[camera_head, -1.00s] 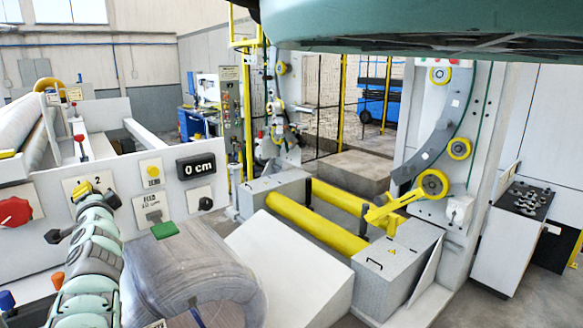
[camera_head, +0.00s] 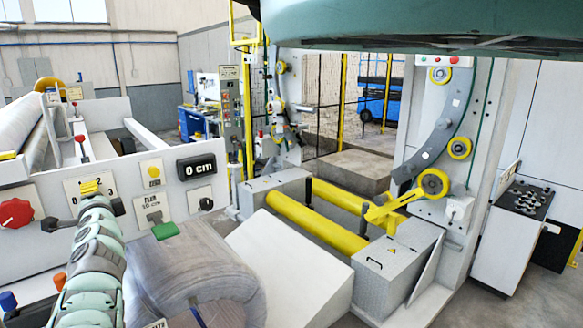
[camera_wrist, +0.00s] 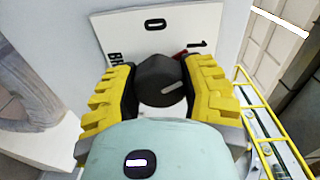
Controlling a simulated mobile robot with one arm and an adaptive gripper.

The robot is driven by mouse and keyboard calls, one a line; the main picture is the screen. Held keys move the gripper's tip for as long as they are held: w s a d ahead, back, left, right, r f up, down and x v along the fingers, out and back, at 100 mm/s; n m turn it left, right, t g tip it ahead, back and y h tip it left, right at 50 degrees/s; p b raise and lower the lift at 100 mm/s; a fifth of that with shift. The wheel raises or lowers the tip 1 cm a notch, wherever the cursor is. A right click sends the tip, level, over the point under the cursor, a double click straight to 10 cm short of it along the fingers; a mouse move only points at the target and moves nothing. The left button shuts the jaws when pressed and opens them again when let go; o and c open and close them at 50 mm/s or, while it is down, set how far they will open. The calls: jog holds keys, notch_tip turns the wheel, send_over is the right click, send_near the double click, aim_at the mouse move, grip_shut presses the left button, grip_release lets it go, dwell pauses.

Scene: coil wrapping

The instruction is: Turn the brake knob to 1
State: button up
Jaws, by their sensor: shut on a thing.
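The black brake knob (camera_wrist: 160,80) sits between the two yellow fingers of my gripper (camera_wrist: 163,73) in the wrist view, and the gripper is shut on it. A white line on the knob's face points right and slightly up in that view. Behind it is a white plate (camera_wrist: 128,36) with a 0 at the top, a 1 at the upper right and lettering that starts "BR" at the left. A bit of red shows near the 1.
The panel also carries a red knob (camera_head: 15,213), a yellow button (camera_head: 153,171) and a "0 cm" display (camera_head: 196,167). A large grey coil (camera_head: 185,265) lies just right of my arm. Yellow rollers (camera_head: 310,229) stand farther right.

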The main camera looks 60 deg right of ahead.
jog(key=o, duration=1.2)
jog(key=shift+s, duration=0.1)
jog(key=shift+s+a, duration=0.25)
jog(key=shift+s, duration=0.2)
jog(key=shift+v, duration=5.4)
jog(key=shift+d, duration=0.1)
